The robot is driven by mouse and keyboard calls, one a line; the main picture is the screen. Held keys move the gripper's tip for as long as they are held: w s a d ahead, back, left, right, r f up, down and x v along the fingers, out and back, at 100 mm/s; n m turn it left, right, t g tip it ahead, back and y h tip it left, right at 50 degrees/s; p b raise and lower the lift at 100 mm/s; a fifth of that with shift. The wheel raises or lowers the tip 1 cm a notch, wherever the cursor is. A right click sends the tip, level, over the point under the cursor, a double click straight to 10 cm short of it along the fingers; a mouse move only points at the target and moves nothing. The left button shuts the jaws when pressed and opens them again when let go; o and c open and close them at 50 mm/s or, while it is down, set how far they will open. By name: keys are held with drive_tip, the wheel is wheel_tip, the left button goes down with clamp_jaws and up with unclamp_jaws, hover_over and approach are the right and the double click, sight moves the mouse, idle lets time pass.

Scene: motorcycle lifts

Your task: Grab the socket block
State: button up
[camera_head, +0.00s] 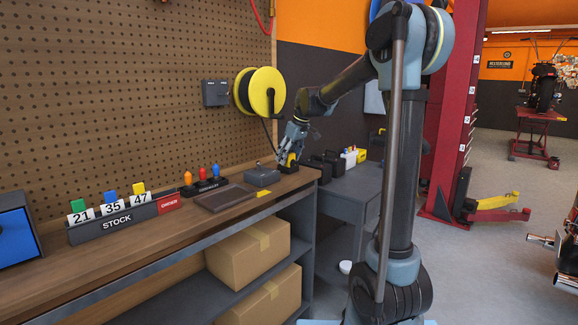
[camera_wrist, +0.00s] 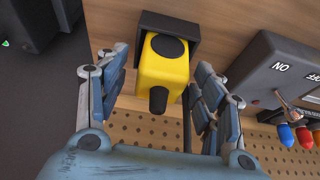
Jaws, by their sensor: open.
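A yellow block (camera_wrist: 162,66) with a black round face and a black stub, which appears to be the socket block, sits against a dark bracket (camera_wrist: 168,24) in the wrist view. In the head view its yellow shows small (camera_head: 290,160) at the far right end of the workbench, partly hidden by my gripper (camera_head: 293,142). In the wrist view my gripper (camera_wrist: 158,98) is open, with one finger left of the block and one right of it. Gaps show on both sides, so the fingers appear clear of it.
A grey switch box (camera_head: 262,177) stands on the workbench (camera_head: 150,235) near the block. Orange, blue and red-topped tools (camera_head: 203,180) and the STOCK rack (camera_head: 115,222) are farther left. The pegboard (camera_head: 130,90) rises behind. A lower grey table (camera_head: 352,182) is at right.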

drive_tip(key=shift+c, duration=0.3)
drive_tip(key=c, duration=1.3)
